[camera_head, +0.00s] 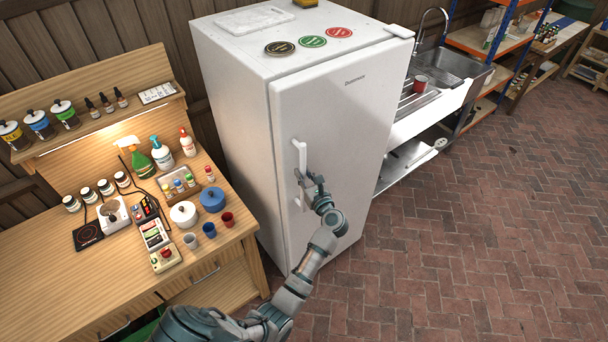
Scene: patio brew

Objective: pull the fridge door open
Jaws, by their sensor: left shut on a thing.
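The white fridge (240,120) stands upright in the middle of the camera_head view. Its front door (345,110) looks closed, flush with the body. A white vertical handle (300,150) is on the left side of the door. My left gripper (304,184) is at the handle's lower half, shut on it; the fingers hide part of the handle. My left arm reaches up to it from the bottom of the view. My right gripper is not in view.
A wooden workbench (60,265) with bottles, jars and pots stands left of the fridge. A steel sink (455,65) is at the right behind it. Round coasters, including a green one (312,42), lie on the fridge top. The brick floor (480,240) in front and right is clear.

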